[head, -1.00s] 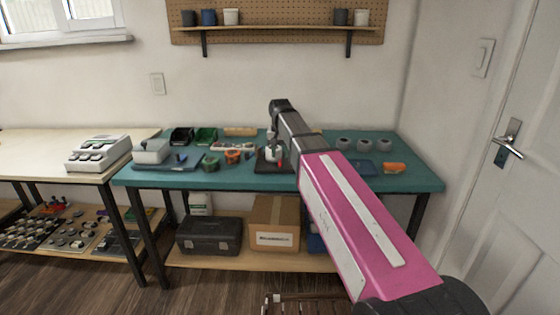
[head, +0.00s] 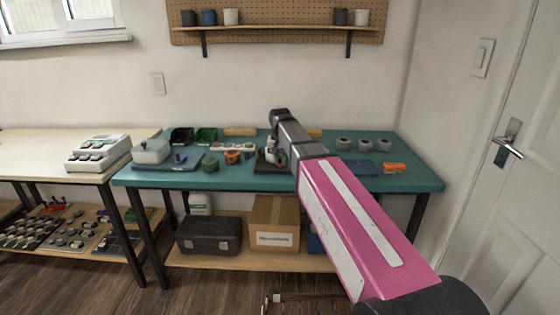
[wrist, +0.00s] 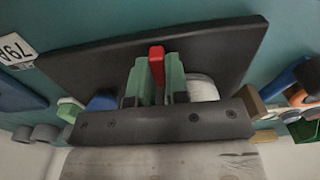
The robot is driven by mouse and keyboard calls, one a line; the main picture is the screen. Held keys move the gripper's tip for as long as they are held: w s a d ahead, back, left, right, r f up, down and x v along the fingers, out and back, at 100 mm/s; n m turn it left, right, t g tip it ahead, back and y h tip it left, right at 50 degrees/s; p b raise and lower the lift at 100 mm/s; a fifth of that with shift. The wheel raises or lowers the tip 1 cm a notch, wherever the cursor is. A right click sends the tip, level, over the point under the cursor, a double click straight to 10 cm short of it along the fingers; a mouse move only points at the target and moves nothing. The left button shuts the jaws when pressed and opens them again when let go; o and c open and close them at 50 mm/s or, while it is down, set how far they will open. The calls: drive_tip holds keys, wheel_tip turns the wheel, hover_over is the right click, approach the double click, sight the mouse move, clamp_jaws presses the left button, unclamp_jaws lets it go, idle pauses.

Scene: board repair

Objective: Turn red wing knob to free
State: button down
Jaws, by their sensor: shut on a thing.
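The red wing knob (wrist: 156,60) shows in the wrist view as a red upright piece between the two green fingers of my gripper (wrist: 156,82). The fingers are shut on it, one on each side. Behind it lies a dark flat plate (wrist: 215,58), and a pale round part (wrist: 202,88) sits just right of the fingers. In the head view my gripper is over the dark plate (head: 262,167) on the teal bench, mostly hidden by my arm. I cannot make out the knob there.
On the teal bench (head: 225,180), a green tape roll (head: 210,163) and an orange item (head: 233,156) lie left of the plate. Several grey round parts and an orange block (head: 394,168) lie to the right. A white-topped table (head: 50,150) stands at left.

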drive_tip(key=shift+n, duration=0.4)
drive_tip(key=n, duration=0.3)
drive_tip(key=shift+n, duration=0.4)
drive_tip(key=n, duration=0.9)
drive_tip(key=shift+n, duration=2.2)
drive_tip(key=c, duration=1.1)
unclamp_jaws()
